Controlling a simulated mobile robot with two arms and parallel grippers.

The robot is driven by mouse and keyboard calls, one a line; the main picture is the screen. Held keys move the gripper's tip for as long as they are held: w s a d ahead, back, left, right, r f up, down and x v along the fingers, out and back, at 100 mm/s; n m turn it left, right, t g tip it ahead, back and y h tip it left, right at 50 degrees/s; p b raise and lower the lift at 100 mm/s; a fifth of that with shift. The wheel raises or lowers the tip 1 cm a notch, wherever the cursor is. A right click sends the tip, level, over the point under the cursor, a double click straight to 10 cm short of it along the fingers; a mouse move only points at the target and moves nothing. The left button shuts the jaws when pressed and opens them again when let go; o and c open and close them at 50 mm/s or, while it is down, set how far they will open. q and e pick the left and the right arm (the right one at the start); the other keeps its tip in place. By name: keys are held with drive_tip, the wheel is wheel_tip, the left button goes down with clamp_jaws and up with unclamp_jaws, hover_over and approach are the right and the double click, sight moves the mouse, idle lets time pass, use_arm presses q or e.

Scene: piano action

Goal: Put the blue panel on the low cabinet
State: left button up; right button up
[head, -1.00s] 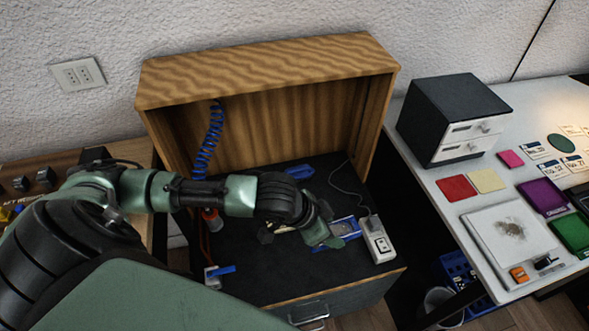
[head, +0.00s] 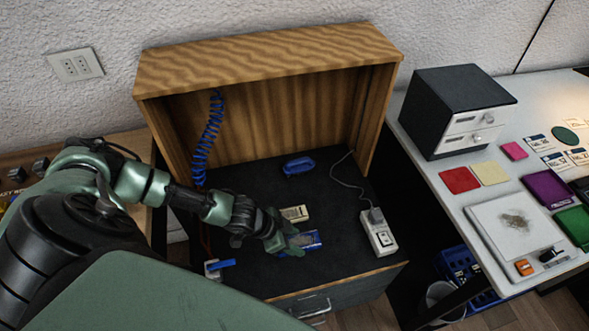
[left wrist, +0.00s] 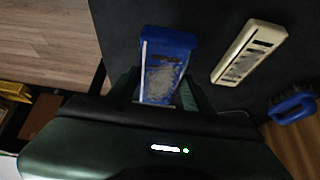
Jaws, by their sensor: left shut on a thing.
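The blue panel (head: 303,240) is a flat blue piece with a grey, worn-looking face. My left gripper (head: 285,243) is shut on it over the front middle of the low cabinet's black top (head: 336,272). In the left wrist view the blue panel (left wrist: 168,62) sticks out between the fingers, with the dark top behind it. I cannot tell whether the panel touches the top. The cabinet has a wooden hood at the back and a drawer in front. My right gripper is not in view.
A cream panel (head: 294,213) lies just behind the blue one. A blue-handled brush (head: 299,165) lies farther back. A white power strip (head: 379,235) with a cord is at the right, and a blue-handled item (head: 219,267) at the front left. The black top between is clear.

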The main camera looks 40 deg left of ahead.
use_arm(q)
drive_tip(key=shift+f, duration=0.95)
wheel_tip(320, 180, down, 3)
drive_tip(key=shift+f+b, duration=0.1)
drive_tip(key=shift+b, duration=0.25)
drive_tip(key=shift+f, duration=0.3)
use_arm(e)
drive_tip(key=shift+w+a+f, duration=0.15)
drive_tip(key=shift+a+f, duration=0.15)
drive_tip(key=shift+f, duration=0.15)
use_arm(q)
drive_tip(key=shift+f, duration=0.1)
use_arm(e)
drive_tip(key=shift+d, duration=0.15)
use_arm(q)
drive_tip(key=o, duration=1.5)
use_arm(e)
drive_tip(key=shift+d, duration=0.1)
